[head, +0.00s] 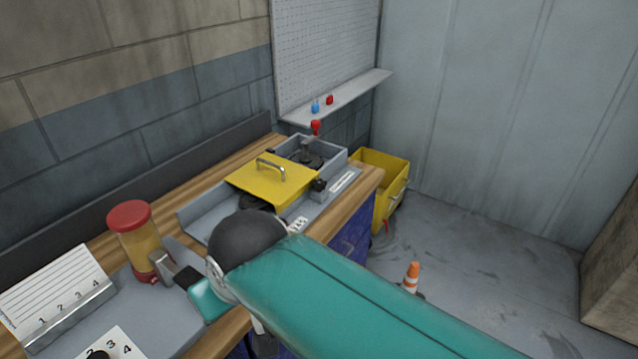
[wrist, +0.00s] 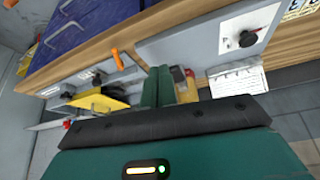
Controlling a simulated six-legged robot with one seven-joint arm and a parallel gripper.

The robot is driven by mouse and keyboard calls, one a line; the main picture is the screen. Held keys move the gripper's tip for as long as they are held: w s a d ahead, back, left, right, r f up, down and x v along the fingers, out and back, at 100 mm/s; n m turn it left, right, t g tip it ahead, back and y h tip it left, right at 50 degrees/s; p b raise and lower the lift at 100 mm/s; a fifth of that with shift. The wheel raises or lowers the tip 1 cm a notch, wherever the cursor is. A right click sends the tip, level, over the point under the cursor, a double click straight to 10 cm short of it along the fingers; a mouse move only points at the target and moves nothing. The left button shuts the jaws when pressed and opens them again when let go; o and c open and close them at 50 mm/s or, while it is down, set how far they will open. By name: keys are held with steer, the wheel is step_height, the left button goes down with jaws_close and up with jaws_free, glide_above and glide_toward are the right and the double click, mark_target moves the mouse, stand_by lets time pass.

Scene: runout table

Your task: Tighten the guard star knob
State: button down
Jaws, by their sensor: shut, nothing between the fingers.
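The yellow guard (head: 258,188) with a metal handle lies over the grey machine bed on the bench. A dark knob (head: 319,185), which I take as the star knob, sits at the guard's right front corner. Its lobes are too small to make out. In the wrist view the yellow guard (wrist: 97,103) is at the left, with small dark parts beside it. My gripper (wrist: 158,88) has its two green fingers together and empty, apart from the guard and knob.
A red-lidded jar (head: 130,240) stands at the left near a numbered card (head: 55,295). A dial panel (wrist: 243,35) is on the bench. An orange lever (wrist: 117,58) rises by the bench edge. A yellow bin (head: 385,185) and a cone (head: 411,278) stand on the floor.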

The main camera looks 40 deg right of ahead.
steer(key=c, duration=1.8)
jaws_free()
steer(key=shift+c, duration=0.2)
steer(key=o, duration=0.3)
steer(key=shift+w+d+r, duration=0.2)
steer(key=shift+w+r, duration=0.05)
steer(key=shift+w, duration=0.05)
steer(key=o, duration=0.7)
steer(key=shift+n+g+h, duration=0.4)
steer(key=shift+g+h, duration=0.1)
steer(key=shift+g, duration=0.2)
steer(key=w+d+r, duration=0.1)
steer(key=w+d, duration=0.1)
steer(key=w+d+r, duration=0.1)
steer(key=w+d, duration=0.1)
steer(key=w, duration=0.1)
steer(key=w+d+r, duration=0.1)
steer(key=w+d, duration=0.1)
steer(key=w, duration=0.1)
steer(key=shift+w+r, duration=0.1)
steer(key=shift+r, duration=0.25)
steer(key=shift+c, duration=0.2)
steer(key=n+y, duration=0.2)
glide_above(320, 182)
steer(key=s+d, duration=0.2)
steer(key=s, duration=0.4)
step_height(320, 182, down, 3)
steer(key=x, duration=1.4)
steer(key=shift+a, duration=0.4)
